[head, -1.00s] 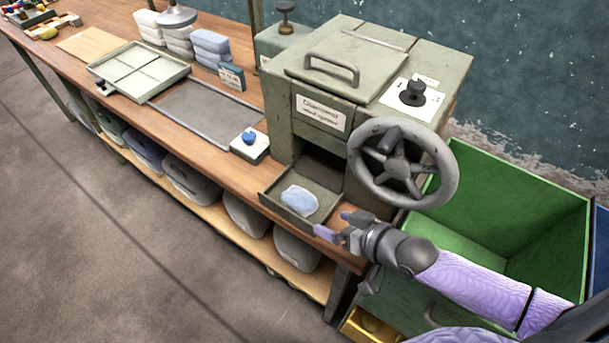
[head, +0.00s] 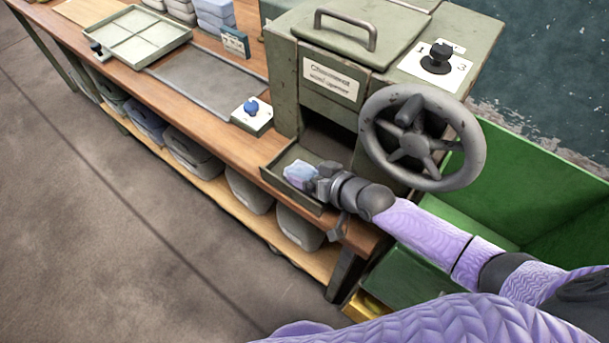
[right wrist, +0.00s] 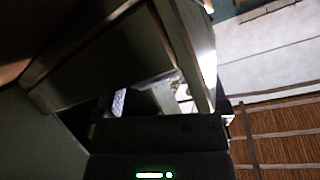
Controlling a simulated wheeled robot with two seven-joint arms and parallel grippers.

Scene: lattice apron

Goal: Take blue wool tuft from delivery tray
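The blue wool tuft (head: 297,172), a pale blue soft lump, lies in the delivery tray (head: 311,204), a small grey-green open tray below the front opening of the machine. My right gripper (head: 312,176) is down in the tray from the right, with its fingers at the tuft and covering part of it. Whether they are closed on it does not show clearly. In the right wrist view, the gripper's fingers (right wrist: 150,100) appear apart, in shadow, and the tuft cannot be made out there. My left gripper is not in view.
The machine (head: 335,75) has a large handwheel (head: 422,140) just above my right forearm. A green bin (head: 520,190) stands to the right. On the bench are a blue-knobbed control box (head: 252,115), a flat grey panel (head: 205,85) and a divided tray (head: 135,50).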

